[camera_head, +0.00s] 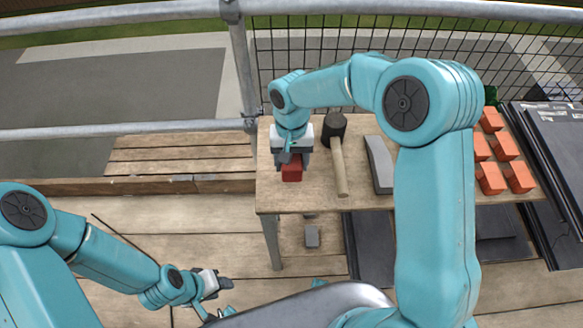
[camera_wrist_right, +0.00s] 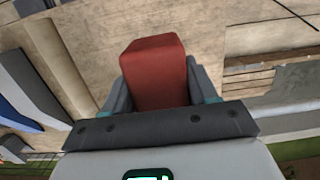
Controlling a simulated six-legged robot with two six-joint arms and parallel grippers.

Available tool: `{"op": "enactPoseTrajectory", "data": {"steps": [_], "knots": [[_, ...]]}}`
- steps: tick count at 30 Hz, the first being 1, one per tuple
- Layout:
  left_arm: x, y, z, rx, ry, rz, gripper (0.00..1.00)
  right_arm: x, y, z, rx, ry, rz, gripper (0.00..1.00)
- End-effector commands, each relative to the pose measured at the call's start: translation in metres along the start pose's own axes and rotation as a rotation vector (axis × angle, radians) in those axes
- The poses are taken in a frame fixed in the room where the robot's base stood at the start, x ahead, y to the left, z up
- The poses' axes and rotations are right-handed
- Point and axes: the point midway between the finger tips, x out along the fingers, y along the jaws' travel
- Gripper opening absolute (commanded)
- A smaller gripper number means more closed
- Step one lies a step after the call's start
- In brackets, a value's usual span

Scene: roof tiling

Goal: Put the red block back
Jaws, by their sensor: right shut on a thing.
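The red block (camera_head: 291,172) is at the left end of the wooden bench (camera_head: 300,199), between the fingers of my right gripper (camera_head: 291,162). In the right wrist view the red block (camera_wrist_right: 155,70) fills the space between the two dark fingers of the right gripper (camera_wrist_right: 160,88), which is shut on it. I cannot tell whether the block touches the bench top or hangs just above it. My left gripper (camera_head: 222,296) is low at the left, over the plank floor and away from the bench; its jaw opening is unclear.
A hammer (camera_head: 339,165) with a black head lies just right of the red block. A grey bladed piece (camera_head: 378,164) lies beyond it. Several orange blocks (camera_head: 490,178) stand at the bench's right side, near dark stacked sheets (camera_head: 552,140). A mesh railing (camera_head: 340,60) runs behind.

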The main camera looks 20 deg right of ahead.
Motion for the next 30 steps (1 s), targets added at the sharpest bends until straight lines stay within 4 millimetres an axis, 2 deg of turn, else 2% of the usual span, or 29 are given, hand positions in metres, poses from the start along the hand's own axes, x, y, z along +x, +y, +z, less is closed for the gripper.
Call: {"op": "enactPoseTrajectory", "data": {"steps": [8,19,20,22,30], "knots": [[0.0,0.0,0.0,0.0,0.0,0.0,0.43,0.039,0.0,-0.006,0.001,-0.003,0.001,0.03],[0.005,-0.002,0.0,0.0,0.0,0.0,0.43,0.045,0.0,-0.007,0.001,0.0,0.0,0.03],[0.005,-0.002,0.0,0.0,0.0,0.0,0.43,0.044,0.0,-0.007,0.0,0.0,0.0,0.61],[0.004,-0.001,0.0,0.0,0.0,0.0,0.43,0.043,0.0,-0.007,0.0,0.0,0.0,0.83],[0.003,-0.001,0.0,0.0,0.0,0.0,0.43,0.043,0.0,-0.007,0.0,0.0,0.0,0.83]]}}
